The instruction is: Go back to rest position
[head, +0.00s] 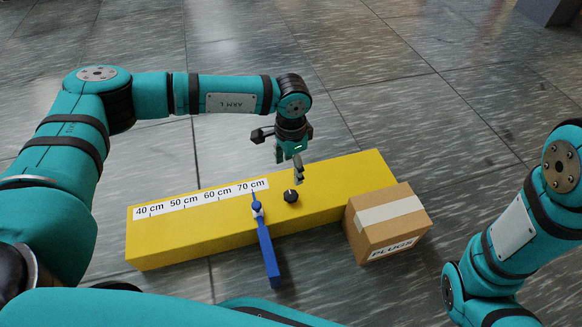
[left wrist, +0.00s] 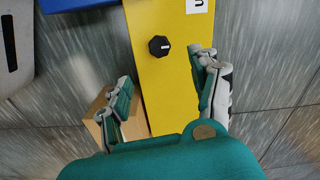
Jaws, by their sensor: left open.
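My left gripper (head: 289,166) is open and empty, with its fingers pointing down above the yellow beam (head: 345,178). A black knob (head: 291,196) sits on the beam just in front of the fingers. In the left wrist view the two fingers (left wrist: 167,78) stand apart, and the knob (left wrist: 159,46) shows beyond them with nothing touching it. The right arm (head: 510,240) comes in at the right edge; its gripper is out of view.
A blue lever (head: 268,255) on the beam hangs over its front side, beside a centimetre scale (head: 200,200). A cardboard box labelled PLUGS (head: 412,222) stands against the beam's right end. The tiled floor behind the beam is clear.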

